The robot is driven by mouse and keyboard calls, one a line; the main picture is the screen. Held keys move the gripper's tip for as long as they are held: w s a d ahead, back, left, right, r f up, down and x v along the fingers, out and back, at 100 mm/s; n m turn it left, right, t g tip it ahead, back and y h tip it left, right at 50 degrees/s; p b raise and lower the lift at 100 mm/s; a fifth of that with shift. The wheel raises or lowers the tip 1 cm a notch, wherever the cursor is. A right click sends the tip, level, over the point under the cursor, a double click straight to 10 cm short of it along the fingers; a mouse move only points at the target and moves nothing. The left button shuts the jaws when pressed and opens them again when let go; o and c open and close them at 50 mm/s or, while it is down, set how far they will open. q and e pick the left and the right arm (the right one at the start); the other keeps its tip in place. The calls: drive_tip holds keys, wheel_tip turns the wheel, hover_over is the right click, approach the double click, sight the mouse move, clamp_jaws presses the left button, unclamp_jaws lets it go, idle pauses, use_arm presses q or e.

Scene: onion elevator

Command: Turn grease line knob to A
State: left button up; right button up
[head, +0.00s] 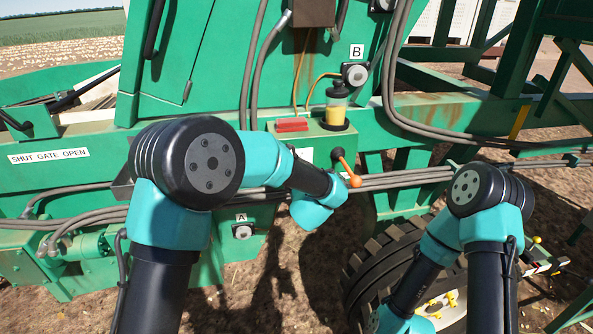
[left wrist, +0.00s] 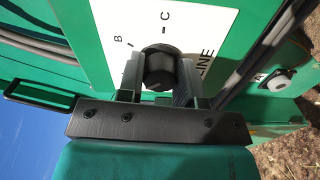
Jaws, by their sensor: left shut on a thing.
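The grease line knob (left wrist: 159,66) is black and round. It sits on a white label plate (left wrist: 100,30) that shows the letters B and C and the word LINE. My left gripper (left wrist: 158,80) has one finger on each side of the knob and is shut on it. The letter A of the dial is not visible, and I cannot tell where the knob points. In the head view my left arm hides the knob and the gripper. My right gripper is not in view there.
A lever with an orange knob (head: 355,181) stands close right of my left wrist. A port marked A (head: 242,231) is below, and one marked B (head: 355,74) above. A jar of yellow grease (head: 337,104) sits on the green frame. Hoses run along the machine.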

use_arm(q)
drive_tip(key=shift+m, duration=0.8)
drive_tip(key=o, duration=0.9)
drive_tip(key=shift+o, duration=0.2)
drive_tip(key=s+d, duration=0.3)
drive_tip(key=s, duration=1.4)
drive_tip(key=shift+d, duration=0.15)
